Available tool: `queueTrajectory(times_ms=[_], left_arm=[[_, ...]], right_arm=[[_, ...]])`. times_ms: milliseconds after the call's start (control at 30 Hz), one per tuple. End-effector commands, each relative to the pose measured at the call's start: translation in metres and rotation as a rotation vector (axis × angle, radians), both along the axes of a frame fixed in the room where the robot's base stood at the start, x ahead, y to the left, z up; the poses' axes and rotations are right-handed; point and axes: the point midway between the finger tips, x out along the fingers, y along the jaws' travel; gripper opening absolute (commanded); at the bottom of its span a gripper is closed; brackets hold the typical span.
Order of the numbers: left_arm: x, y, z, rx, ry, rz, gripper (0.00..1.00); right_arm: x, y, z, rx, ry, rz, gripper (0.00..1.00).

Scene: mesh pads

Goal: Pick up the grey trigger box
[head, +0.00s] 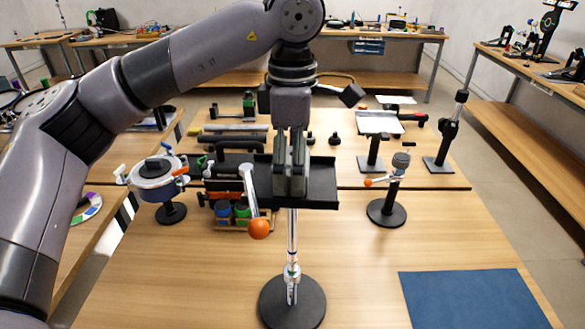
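My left gripper (290,192) points straight down near the middle of the head view. Its two fingers are close together, with at most a narrow gap between them. Directly below the fingertips in the picture is a thin metal rod stand (292,244) on a round black base. I cannot tell whether the fingers touch it. I cannot clearly make out a grey trigger box; the gripper hides what lies behind it. A small stand with a grey head (401,160) and an orange tip is to the right. My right gripper is not in view.
A black tray (322,186) lies behind the gripper. A lever with an orange ball (258,228) is just left of it. A round device on a stand (153,172) is further left. A blue mat (472,298) lies front right. The wooden table between is clear.

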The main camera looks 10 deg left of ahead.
Motion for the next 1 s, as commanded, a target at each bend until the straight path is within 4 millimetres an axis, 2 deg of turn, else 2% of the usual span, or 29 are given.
queueTrajectory(times_ms=[67,733,1000], left_arm=[[0.0000,-0.0001,0.0002,0.000,0.000,0.000,0.80],[-0.0001,-0.0002,0.0005,0.000,0.000,-0.001,0.35],[0.0000,-0.0003,0.0017,-0.001,-0.001,-0.001,0.34]], right_arm=[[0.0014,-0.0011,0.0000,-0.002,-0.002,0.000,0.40],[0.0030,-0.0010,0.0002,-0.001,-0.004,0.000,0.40],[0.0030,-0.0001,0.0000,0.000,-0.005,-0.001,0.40]])
